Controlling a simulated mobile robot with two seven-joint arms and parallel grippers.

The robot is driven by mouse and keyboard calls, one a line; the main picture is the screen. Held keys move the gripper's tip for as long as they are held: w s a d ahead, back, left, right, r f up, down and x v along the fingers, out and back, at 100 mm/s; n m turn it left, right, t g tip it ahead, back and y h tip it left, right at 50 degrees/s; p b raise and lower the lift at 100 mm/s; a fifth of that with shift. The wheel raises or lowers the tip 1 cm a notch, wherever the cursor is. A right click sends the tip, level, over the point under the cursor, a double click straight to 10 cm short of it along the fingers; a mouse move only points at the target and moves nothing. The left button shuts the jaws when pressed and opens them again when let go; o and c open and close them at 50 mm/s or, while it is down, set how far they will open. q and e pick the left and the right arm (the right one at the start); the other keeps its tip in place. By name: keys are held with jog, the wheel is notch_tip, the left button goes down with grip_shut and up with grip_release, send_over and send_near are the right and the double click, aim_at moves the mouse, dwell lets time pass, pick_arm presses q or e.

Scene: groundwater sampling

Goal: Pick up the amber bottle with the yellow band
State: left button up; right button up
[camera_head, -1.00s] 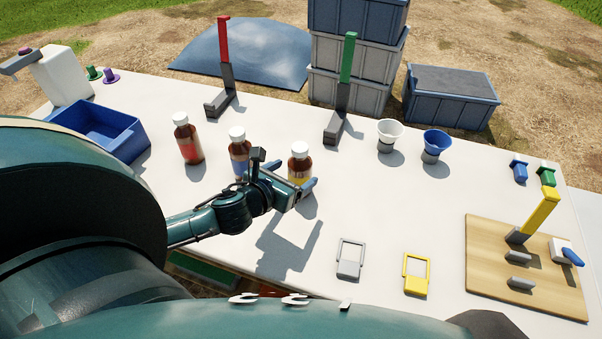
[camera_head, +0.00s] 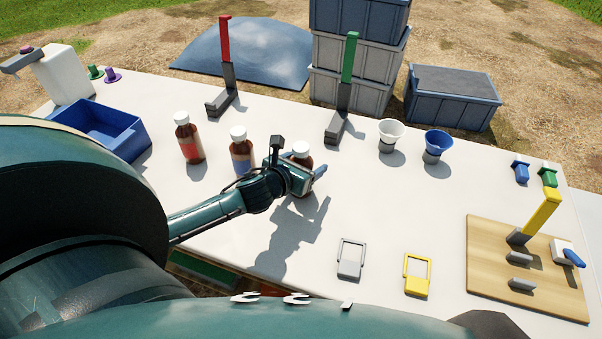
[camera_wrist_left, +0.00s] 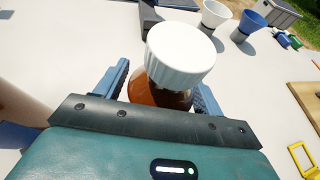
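The amber bottle with the yellow band stands upright on the white table; its white cap (camera_head: 301,149) and some amber glass show above my left gripper (camera_head: 306,178). The band itself is hidden behind the gripper now. In the left wrist view the bottle's ribbed white cap (camera_wrist_left: 180,55) and amber shoulder (camera_wrist_left: 160,94) sit between the two blue fingers of the left gripper (camera_wrist_left: 160,90). The fingers are apart, one on each side of the bottle, with a visible gap at the left finger. My right gripper is not in view.
An amber bottle with a blue band (camera_head: 240,153) stands just left of the gripper, and one with a red band (camera_head: 188,140) further left. A green-topped stand (camera_head: 345,90) and white cup (camera_head: 389,135) are behind.

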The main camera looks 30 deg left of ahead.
pick_arm(q)
jog(key=c, duration=1.1)
jog(key=shift+o, duration=0.2)
jog(key=shift+r, duration=0.15)
